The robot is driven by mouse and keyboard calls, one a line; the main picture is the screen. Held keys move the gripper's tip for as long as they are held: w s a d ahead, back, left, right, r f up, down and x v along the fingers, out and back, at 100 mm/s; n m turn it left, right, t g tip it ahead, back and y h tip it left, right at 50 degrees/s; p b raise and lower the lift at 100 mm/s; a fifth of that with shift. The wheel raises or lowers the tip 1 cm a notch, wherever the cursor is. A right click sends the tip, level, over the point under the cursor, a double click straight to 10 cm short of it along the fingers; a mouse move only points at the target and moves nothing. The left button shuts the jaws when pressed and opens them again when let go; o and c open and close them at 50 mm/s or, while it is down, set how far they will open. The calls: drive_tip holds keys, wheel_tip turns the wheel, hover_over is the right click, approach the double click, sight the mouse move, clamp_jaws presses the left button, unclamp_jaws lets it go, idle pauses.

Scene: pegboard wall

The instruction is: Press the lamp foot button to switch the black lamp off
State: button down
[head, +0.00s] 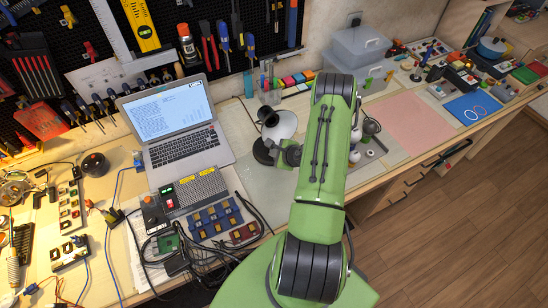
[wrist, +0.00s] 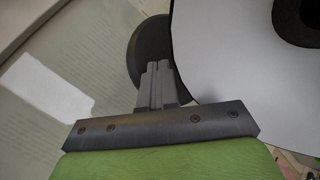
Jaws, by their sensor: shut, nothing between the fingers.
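The black lamp (head: 267,117) stands on the bench right of the laptop, with a pale round shade (head: 284,125). Its dark round foot (head: 262,152) shows low on its left. In the wrist view the shade (wrist: 235,60) fills the upper right as a large white surface with a dark round part. The foot (wrist: 149,48) shows behind my fingertips, partly covered by shade and fingers. My gripper (wrist: 157,68) is shut and empty, its tips over the foot in the picture; I cannot tell whether they touch it. The foot button is not visible. In the head view my gripper (head: 278,152) is beside the foot.
An open laptop (head: 180,135) and a grey box (head: 195,190) stand left of the lamp. Black cables (head: 262,212) run near the front edge. Small items (head: 368,130) stand right of my arm. A pink mat (head: 413,122) lies clear farther right.

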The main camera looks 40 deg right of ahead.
sight(276, 142)
idle(0.6)
drive_tip(key=shift+f+b, duration=0.5)
drive_tip(key=shift+b, duration=0.1)
drive_tip(key=shift+r, duration=0.15)
drive_tip(key=shift+r+p, duration=0.3)
drive_tip(key=shift+r, duration=0.1)
wheel_tip(276, 142, up, 6)
drive_tip(key=p, duration=0.4)
drive_tip(key=shift+r, duration=0.15)
